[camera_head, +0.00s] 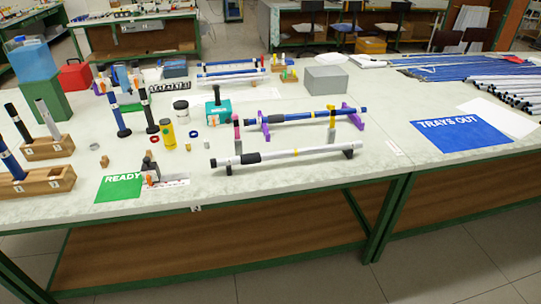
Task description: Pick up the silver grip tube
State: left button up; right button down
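A silver tube (48,119) stands slightly tilted in a wooden block (62,148) at the left of the table. A dark tube (18,123) stands beside it, and a blue tube (10,162) stands in a nearer wooden block (45,183). A long silver rod (300,152) with a black grip band lies across low dark supports at the front middle. I cannot tell for certain which silver piece is the grip tube. Neither of my grippers is in view.
A blue rod (290,117) rests on purple stands behind the silver rod. A green READY mat (118,188) lies front left, a blue TRAYS OUT mat (462,135) at right. A yellow bottle (167,133) and dark upright tubes crowd the left middle. The table is clear around the front right.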

aim_at(316, 150)
jog(key=i+l+u, duration=0.1)
jog(key=i+l, duration=0.15)
jog(key=i+l+u, duration=0.1)
jog(key=l, duration=0.3)
jog(key=i+l+u, duration=0.1)
jog(key=i+l, duration=0.2)
jog(key=i+l+u, duration=0.1)
jog(key=l, duration=0.3)
jog(key=i+l, duration=0.25)
jog(key=l, duration=0.15)
jog(key=i+l+u, duration=0.15)
jog(key=l, duration=0.2)
jog(key=i, duration=0.05)
